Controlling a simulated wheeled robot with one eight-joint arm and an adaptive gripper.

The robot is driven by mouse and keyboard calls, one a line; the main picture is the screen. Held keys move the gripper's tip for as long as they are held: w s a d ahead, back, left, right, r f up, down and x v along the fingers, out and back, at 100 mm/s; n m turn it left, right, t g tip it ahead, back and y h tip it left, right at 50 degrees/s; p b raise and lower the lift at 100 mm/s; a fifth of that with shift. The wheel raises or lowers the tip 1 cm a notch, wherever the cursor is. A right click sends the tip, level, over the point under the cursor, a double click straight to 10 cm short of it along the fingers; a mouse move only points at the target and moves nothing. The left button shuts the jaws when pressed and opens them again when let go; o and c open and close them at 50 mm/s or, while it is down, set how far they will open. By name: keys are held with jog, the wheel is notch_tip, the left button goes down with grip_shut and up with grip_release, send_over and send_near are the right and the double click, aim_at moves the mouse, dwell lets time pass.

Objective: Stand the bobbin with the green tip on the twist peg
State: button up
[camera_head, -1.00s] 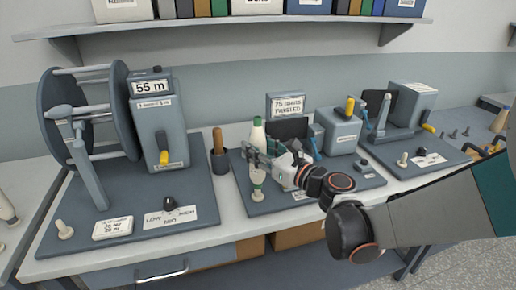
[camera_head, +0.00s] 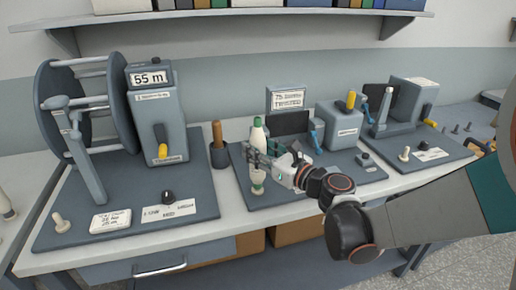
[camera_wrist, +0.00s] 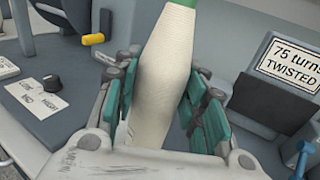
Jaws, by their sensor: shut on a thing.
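The bobbin (camera_head: 258,136) is white with a green tip and stands upright in my gripper (camera_head: 259,161). In the wrist view the pale bobbin (camera_wrist: 166,75) fills the space between the teal finger pads, with its green tip cut off at the top edge. My gripper (camera_wrist: 163,118) is shut around its body. The peg itself is mostly hidden, and I cannot tell whether the bobbin is fully seated.
The middle station has a sign (camera_head: 287,98) reading 75 turns in the wrist view, and a grey box (camera_head: 338,126) with a yellow lever. A winder with a 55 m display (camera_head: 150,78) stands left. A dark cup with a brown handle (camera_head: 218,151) is between them.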

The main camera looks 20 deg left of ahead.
jog(key=shift+f+b, duration=0.35)
jog(key=shift+f, duration=0.15)
jog(key=o, duration=1.2)
jog(key=v, duration=1.2)
